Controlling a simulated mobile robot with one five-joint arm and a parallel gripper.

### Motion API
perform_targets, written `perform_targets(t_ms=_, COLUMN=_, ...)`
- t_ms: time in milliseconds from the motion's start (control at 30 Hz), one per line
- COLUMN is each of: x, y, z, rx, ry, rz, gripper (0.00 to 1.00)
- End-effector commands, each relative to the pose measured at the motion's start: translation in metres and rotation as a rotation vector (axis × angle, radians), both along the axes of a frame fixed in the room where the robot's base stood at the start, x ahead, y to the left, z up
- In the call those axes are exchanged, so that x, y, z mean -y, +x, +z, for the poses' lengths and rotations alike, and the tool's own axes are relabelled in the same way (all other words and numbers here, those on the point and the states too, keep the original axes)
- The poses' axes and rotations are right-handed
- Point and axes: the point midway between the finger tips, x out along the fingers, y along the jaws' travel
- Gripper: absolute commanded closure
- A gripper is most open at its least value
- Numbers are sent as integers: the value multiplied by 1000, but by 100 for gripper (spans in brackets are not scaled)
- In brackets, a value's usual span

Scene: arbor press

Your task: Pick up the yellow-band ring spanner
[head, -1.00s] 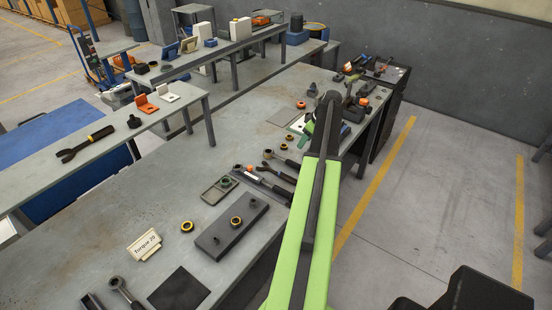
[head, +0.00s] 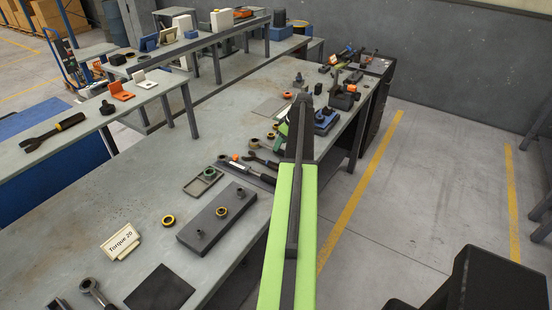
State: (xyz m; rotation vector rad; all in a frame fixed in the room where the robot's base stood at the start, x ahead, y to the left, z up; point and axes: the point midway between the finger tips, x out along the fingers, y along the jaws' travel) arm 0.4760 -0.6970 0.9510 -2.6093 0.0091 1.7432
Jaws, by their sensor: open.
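The main bench (head: 120,200) holds a dark block (head: 205,230) with rings, a "Torque 20" sign (head: 121,242), a small tray (head: 201,182) and a black mat (head: 160,288). Machine parts stand at its far end. Floor (head: 420,190) is open on the right.

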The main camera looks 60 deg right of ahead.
Motion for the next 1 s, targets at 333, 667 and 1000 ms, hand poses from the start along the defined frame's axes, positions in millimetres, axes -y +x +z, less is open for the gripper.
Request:
perform_targets(t_ms=333, x=1, y=14, z=-43, rx=0, ry=0, rz=0, gripper=50)
perform_targets(t_ms=667, x=0, y=19, z=-46, rx=0, ry=0, rz=0, gripper=53)
perform_targets(t_ms=1000, x=0, y=19, z=-46, rx=0, ry=0, rz=0, gripper=98)
